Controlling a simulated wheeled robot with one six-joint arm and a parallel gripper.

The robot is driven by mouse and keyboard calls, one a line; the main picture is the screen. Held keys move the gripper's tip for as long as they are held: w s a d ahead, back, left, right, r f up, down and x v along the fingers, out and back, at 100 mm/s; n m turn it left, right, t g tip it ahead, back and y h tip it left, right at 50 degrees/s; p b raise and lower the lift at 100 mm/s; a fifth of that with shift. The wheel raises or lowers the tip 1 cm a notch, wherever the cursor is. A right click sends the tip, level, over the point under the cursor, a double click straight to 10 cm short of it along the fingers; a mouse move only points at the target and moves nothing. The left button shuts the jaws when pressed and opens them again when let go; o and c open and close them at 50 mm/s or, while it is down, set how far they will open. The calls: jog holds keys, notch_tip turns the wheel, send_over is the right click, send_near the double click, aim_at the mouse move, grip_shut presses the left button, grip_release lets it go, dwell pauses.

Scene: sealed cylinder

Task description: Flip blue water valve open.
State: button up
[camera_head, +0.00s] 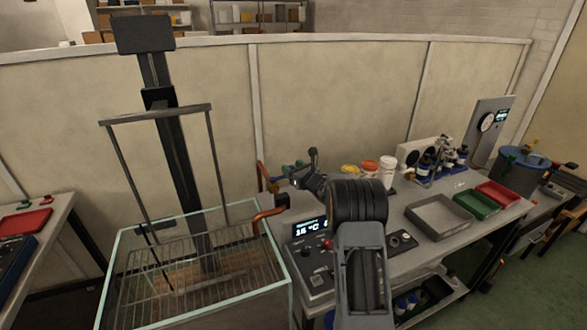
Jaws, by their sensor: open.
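My gripper (304,170) is in the middle of the camera_head view, at the back left edge of the workbench. It is open, and I see nothing held between its fingers. Small blue-green handle-like parts (288,170) show just behind and left of it, next to an upright orange pipe (263,177). They may be the water valve, but they are too small and partly covered for me to tell its lever position. I cannot tell whether my gripper touches them.
A glass tank (122,262) with a wire rack stands at left. An orange pipe elbow (270,214) reaches its rim. A control panel (312,262) with a lit display sits on the bench. Grey (438,216), green (476,205) and red (497,193) trays lie right.

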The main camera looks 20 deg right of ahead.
grip_shut()
dwell(0.5)
jog(key=shift+f+b, duration=0.15)
jog(key=shift+b, duration=0.15)
